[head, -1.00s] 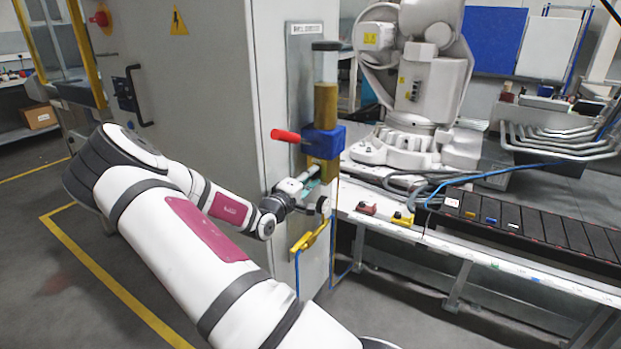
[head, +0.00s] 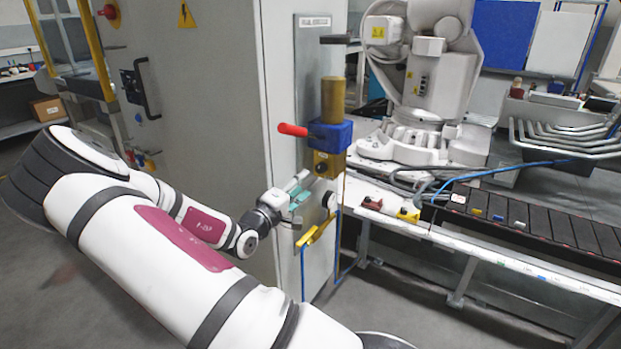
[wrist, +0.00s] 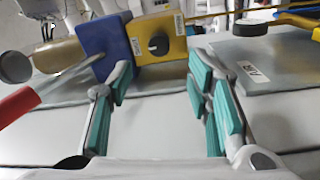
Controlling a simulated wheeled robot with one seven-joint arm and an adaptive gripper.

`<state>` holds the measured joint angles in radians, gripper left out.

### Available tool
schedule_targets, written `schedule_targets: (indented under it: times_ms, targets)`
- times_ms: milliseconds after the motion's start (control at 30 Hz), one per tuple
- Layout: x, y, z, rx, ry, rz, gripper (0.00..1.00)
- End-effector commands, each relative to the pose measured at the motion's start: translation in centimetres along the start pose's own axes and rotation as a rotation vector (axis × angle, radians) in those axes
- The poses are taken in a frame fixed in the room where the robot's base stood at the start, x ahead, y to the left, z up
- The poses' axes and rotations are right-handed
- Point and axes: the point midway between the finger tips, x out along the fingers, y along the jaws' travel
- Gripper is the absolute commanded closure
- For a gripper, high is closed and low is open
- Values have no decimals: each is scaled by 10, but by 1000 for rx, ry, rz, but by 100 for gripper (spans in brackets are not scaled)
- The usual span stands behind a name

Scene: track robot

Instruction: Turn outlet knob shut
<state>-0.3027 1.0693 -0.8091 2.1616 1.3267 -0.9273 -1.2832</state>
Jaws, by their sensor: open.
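A small round black knob (wrist: 158,44) sits on the face of a yellow block (wrist: 180,48), which joins a blue block (wrist: 112,40) on the cabinet-mounted unit. In the head view, the brass-yellow block (head: 328,166) is under the blue block (head: 331,134), with a red-handled lever (head: 293,130) out to the left. My gripper (head: 297,197) is below and left of the yellow block. In the wrist view, my gripper (wrist: 156,82) is open and empty, its teal-padded fingers apart, with the knob ahead between them and not touched.
The grey cabinet (head: 215,90) stands behind my arm. A yellow bracket (head: 315,231) and a round pale part (head: 329,200) are close to my gripper. A white robot (head: 430,100) and a bench (head: 480,247) stand to the right.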

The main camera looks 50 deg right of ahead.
Motion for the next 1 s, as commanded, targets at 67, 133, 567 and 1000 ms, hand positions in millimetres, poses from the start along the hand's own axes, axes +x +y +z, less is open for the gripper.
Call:
schedule_targets:
  times_ms: [67,133,567,1000]
  targets:
    - [-14,0,-1,0,3,-1,54]
    - [-22,0,0,0,1,-1,54]
    - [-35,0,0,0,-1,0,54]
    - [-34,0,0,0,0,0,54]
